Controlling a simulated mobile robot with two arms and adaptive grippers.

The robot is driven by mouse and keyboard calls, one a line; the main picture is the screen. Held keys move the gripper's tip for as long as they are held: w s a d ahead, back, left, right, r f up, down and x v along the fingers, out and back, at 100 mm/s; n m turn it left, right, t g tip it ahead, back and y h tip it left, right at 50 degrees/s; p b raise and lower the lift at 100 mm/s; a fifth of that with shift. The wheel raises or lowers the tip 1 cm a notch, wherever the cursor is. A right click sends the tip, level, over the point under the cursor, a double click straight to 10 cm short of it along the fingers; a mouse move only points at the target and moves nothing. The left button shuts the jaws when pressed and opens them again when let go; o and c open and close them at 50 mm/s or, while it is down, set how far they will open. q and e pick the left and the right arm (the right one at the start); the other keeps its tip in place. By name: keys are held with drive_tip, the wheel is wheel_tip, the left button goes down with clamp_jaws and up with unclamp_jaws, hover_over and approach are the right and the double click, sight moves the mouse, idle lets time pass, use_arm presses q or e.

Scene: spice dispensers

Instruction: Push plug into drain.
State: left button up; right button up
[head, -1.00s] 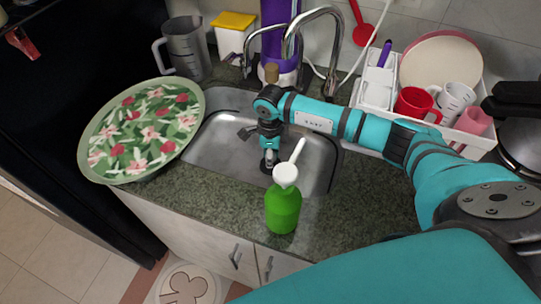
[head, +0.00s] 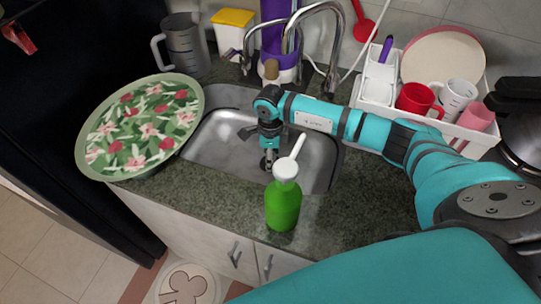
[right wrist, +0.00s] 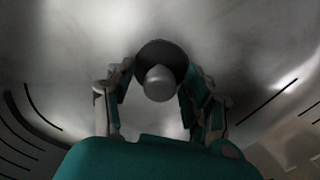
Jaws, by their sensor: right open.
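The metal sink (head: 215,145) is set in the dark counter. In the right wrist view a round grey knob (right wrist: 160,84) stands over a dark disc (right wrist: 161,55) on the sink floor; it looks like the plug at the drain, but I cannot tell whether it is seated. My right gripper (head: 268,163) reaches straight down into the sink. In the right wrist view its open fingers (right wrist: 155,95) stand on both sides of the knob, with gaps. In the head view the plug is hidden by the gripper and the bottle. My left gripper is not in view.
A green pump bottle (head: 283,207) stands at the counter's front edge, close to my right gripper. A flowered plate (head: 140,130) overlaps the sink's left side. The faucet (head: 334,50) rises behind. A white dish rack (head: 375,88) with mugs stands right.

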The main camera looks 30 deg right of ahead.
drive_tip(key=shift+r, duration=0.1)
wheel_tip(320, 180, up, 7)
drive_tip(key=shift+r, duration=0.15)
idle(0.3)
